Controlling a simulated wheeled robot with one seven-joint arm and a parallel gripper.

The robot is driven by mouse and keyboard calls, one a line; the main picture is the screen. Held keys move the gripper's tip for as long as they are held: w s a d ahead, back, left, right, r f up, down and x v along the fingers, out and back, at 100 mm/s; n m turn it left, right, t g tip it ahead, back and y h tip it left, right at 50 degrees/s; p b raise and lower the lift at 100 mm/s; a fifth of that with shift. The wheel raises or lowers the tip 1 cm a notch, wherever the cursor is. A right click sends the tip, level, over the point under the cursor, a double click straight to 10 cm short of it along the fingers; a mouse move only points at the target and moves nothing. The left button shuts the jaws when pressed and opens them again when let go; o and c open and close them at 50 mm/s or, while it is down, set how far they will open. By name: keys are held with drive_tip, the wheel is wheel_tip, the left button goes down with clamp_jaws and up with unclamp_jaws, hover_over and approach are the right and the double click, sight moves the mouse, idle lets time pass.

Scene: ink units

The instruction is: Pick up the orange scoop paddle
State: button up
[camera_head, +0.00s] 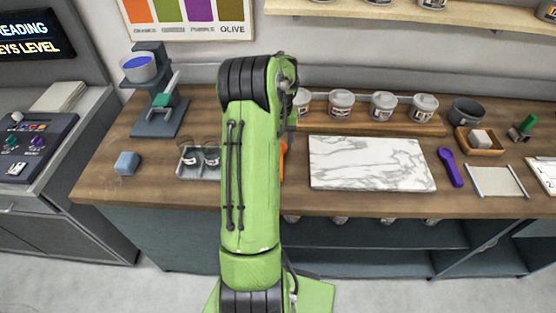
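A narrow bit of something orange (283,159) shows on the counter just right of my green arm, left of the marble slab (372,163). It is likely the orange scoop paddle, but most of it is hidden behind my arm. My arm rises through the middle of the head view and bends down over the counter. My gripper is hidden behind the arm, so I cannot tell where its fingers are relative to the orange thing.
A purple paddle (450,167) lies right of the slab. Several lidded jars (341,103) stand on a wooden rack behind it. A tray with two dark items (199,175) and a blue-grey cube (127,163) lie left of my arm. A press-like stand (160,115) is behind them.

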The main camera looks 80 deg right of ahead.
sight(284, 147)
wheel_tip(284, 147, down, 10)
drive_tip(key=shift+d+r, duration=0.15)
drive_tip(key=shift+r, duration=0.1)
clamp_jaws()
